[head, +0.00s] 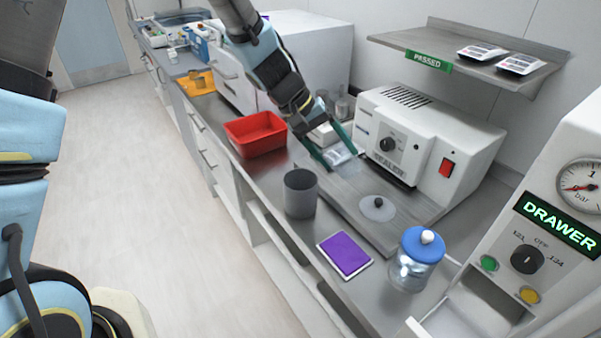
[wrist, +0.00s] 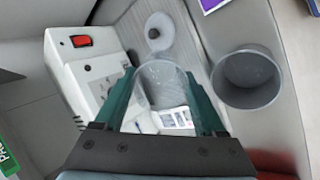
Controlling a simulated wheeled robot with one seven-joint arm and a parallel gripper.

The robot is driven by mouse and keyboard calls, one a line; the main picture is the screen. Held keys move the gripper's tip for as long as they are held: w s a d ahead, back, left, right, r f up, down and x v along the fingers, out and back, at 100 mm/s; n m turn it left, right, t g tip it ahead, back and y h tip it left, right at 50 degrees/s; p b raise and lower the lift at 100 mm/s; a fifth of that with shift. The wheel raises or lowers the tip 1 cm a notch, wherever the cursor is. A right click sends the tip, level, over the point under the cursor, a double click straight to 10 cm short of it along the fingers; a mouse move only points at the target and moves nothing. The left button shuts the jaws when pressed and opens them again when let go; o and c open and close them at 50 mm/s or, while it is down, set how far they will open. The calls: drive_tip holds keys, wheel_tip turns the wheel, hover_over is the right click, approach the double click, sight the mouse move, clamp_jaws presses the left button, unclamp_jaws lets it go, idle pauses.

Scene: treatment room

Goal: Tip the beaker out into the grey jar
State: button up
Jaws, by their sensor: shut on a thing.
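My gripper (head: 340,160) has its two green fingers shut on a clear beaker (wrist: 162,82), held over the steel bench in front of the sealer. In the wrist view the beaker is between the fingers (wrist: 160,92). In the head view the beaker is hard to make out. The grey jar (head: 300,193) stands upright and open on the bench, nearer the front edge and apart from my gripper. It also shows right of the beaker in the wrist view (wrist: 247,80).
A clear disc lid with a dark knob (head: 378,203) lies right of the jar. A red bin (head: 256,133) is left of it. A purple pad (head: 345,254) and a blue-lidded glass jar (head: 417,260) are nearer. The white sealer (head: 425,140) stands behind, under a shelf (head: 450,58).

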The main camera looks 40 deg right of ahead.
sight(354, 168)
drive_tip(key=shift+s+d+f+t+y, duration=0.25)
drive_tip(key=shift+d+f+t+y, duration=0.15)
drive_tip(key=shift+f, duration=0.25)
drive_tip(key=shift+s+d+f+t+y, duration=0.25)
drive_tip(key=shift+f+y, duration=0.2)
drive_tip(key=shift+f, duration=0.25)
drive_tip(key=shift+s+d+f+t+y, duration=0.25)
drive_tip(key=shift+d+f+y, duration=0.2)
drive_tip(key=shift+f, duration=0.2)
drive_tip(key=shift+s+d+f+t+y, duration=0.15)
drive_tip(key=shift+d+f+t+y, duration=0.15)
drive_tip(key=shift+y, duration=0.25)
drive_tip(key=shift+s+d+f+t+y, duration=0.15)
drive_tip(key=shift+d+t+y, duration=0.2)
drive_tip(key=shift+y, duration=0.2)
drive_tip(key=shift+d+f+n+t+y, duration=0.2)
drive_tip(key=shift+d+n+t+y, duration=0.2)
drive_tip(key=shift+y, duration=0.3)
